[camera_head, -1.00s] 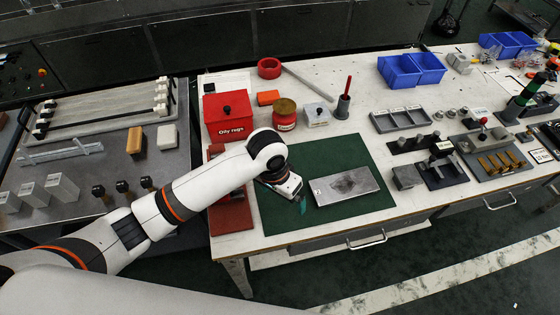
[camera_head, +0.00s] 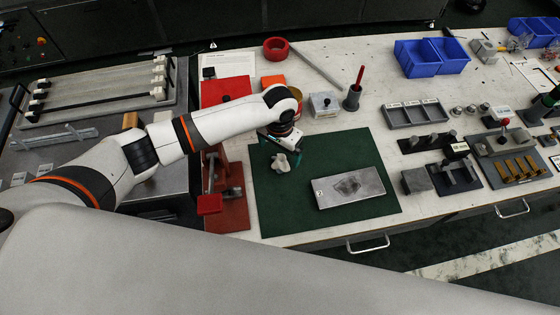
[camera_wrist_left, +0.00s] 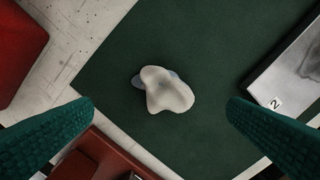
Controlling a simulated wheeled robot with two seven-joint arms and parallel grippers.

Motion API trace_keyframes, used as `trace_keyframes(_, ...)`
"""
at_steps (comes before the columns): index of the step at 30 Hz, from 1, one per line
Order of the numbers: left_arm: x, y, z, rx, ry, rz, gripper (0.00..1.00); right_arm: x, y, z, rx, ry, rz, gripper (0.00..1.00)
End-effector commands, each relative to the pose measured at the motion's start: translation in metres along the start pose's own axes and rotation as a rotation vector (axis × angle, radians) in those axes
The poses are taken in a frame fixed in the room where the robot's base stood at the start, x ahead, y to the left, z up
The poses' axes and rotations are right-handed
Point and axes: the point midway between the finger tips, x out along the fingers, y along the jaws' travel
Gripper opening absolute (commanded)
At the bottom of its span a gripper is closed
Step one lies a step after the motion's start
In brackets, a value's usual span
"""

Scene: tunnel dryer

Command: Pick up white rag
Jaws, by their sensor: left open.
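The white rag (camera_wrist_left: 166,90) is a small crumpled bundle on the dark green mat (camera_wrist_left: 215,45), in the middle of the left wrist view. It also shows in the head view (camera_head: 280,162) at the mat's left part, partly covered by my gripper. My left gripper (camera_head: 283,159) is over the rag with its teal fingers spread. In the left wrist view the two fingers (camera_wrist_left: 160,112) stand wide apart on either side of the rag, apart from it and empty. My right gripper is not in view.
A grey metal plate (camera_head: 347,187) marked 2 lies on the mat right of the rag. A red vise-like fixture (camera_head: 233,180) stands left of the mat. The red box (camera_head: 225,90) and a small white box (camera_head: 324,104) stand behind. The mat between rag and plate is clear.

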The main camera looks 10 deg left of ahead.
Motion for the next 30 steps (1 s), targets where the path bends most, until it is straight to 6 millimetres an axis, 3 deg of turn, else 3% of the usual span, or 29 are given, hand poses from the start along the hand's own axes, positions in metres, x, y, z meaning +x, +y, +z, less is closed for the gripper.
trace_keyframes(4, 0.009, 0.000, -0.001, 0.001, 0.001, 0.001, 0.97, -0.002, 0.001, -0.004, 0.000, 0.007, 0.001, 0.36)
trace_keyframes(15, 0.056, -0.003, -0.002, 0.001, -0.001, 0.000, 0.97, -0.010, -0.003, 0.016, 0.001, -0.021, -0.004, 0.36)
trace_keyframes(23, 0.058, -0.003, -0.002, 0.002, -0.002, 0.000, 0.97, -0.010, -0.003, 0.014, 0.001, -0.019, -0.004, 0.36)
trace_keyframes(30, 0.058, -0.003, -0.002, 0.001, -0.002, 0.000, 0.58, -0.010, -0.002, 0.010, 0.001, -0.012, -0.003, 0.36)
